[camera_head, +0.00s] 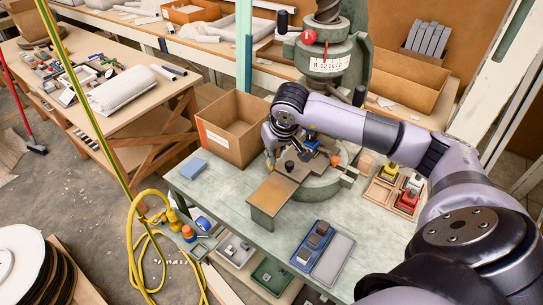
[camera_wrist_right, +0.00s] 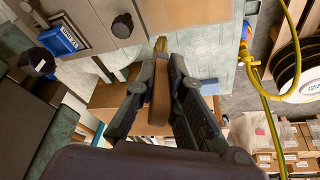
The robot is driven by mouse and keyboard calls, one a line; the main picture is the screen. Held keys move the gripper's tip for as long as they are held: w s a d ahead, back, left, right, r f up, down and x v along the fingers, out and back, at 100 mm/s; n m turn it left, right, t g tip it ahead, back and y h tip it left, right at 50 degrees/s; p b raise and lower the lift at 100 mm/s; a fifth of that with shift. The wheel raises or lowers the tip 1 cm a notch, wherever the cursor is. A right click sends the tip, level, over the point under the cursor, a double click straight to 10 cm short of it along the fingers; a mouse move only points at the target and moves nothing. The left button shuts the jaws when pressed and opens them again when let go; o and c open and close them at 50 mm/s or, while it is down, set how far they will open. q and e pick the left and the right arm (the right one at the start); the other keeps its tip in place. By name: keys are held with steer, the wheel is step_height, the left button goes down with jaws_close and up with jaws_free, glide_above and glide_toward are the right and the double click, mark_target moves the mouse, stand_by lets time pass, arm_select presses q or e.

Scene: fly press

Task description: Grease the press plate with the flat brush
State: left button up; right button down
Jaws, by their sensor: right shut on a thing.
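The flat brush (camera_wrist_right: 160,95) is clamped between the two fingers of my right gripper (camera_wrist_right: 166,65). In the head view the right gripper (camera_head: 269,156) hangs above the left side of the press plate (camera_head: 271,194), which sticks out from the press over the green table. The arm and gripper hide most of the brush there. I cannot tell whether the bristles touch the plate. My left gripper does not show.
The press (camera_head: 327,62) stands behind the plate, with black knobs and a blue part near its base. A cardboard box (camera_head: 232,142) stands close behind the gripper. A blue block (camera_head: 193,168), a blue tray (camera_head: 307,262) and a wooden organizer (camera_head: 378,191) are also on the table (camera_head: 225,205).

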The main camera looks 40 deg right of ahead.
steer(key=shift+r+p, duration=0.35)
steer(key=shift+r, duration=0.55)
steer(key=shift+w+r+p, duration=0.2)
steer(key=shift+r+p, duration=0.15)
steer(key=shift+r, duration=0.35)
steer(key=shift+s+r, duration=0.15)
steer(key=shift+r, duration=0.3)
steer(key=shift+a, duration=0.1)
